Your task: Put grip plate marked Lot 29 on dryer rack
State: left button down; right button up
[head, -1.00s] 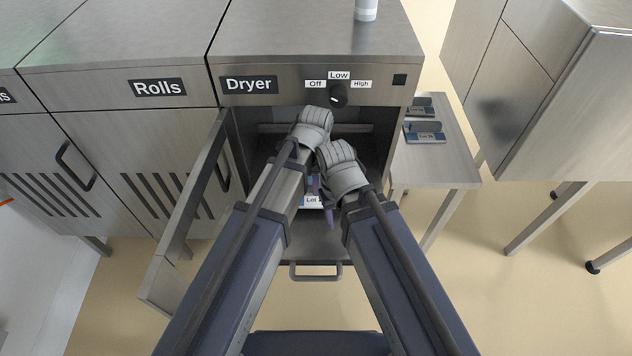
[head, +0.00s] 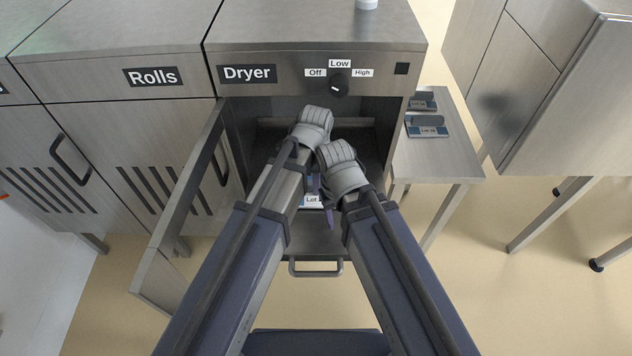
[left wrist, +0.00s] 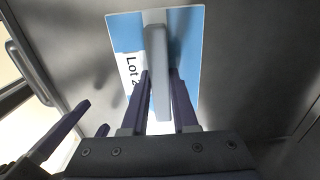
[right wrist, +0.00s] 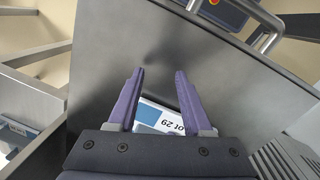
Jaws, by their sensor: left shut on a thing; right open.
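The grip plate is blue and white with an upright grey handle; its label (right wrist: 175,122) reads Lot 29, upside down, in the right wrist view. My left gripper (left wrist: 159,75) is shut on the plate's handle (left wrist: 157,60). In the head view a corner of the plate (head: 312,201) shows between my forearms. The dryer rack (head: 318,246) is a dark metal shelf pulled out of the open dryer, and it also fills much of the right wrist view (right wrist: 120,45). The plate is over the rack; contact cannot be told. My right gripper (right wrist: 160,72) is open and empty beside the plate.
The dryer door (head: 180,205) stands open at the left. The dryer knob (head: 338,84) points near Low. A side table (head: 435,160) at the right holds other grip plates (head: 427,127). A cabinet (head: 560,100) stands farther right.

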pick_arm(q)
jog(key=shift+f, duration=0.25)
pick_arm(e)
jog(key=shift+f, duration=0.2)
dwell(0.3)
pick_arm(q)
jog(key=c, duration=0.6)
grip_release()
jog(key=c, duration=0.3)
jog(key=shift+r, duration=0.1)
pick_arm(e)
jog(key=shift+r, duration=0.1)
pick_arm(q)
notch_tip(320, 180, up, 7)
jog(key=p, duration=0.6)
jog(key=shift+p, duration=0.35)
pick_arm(e)
notch_tip(320, 180, up, 7)
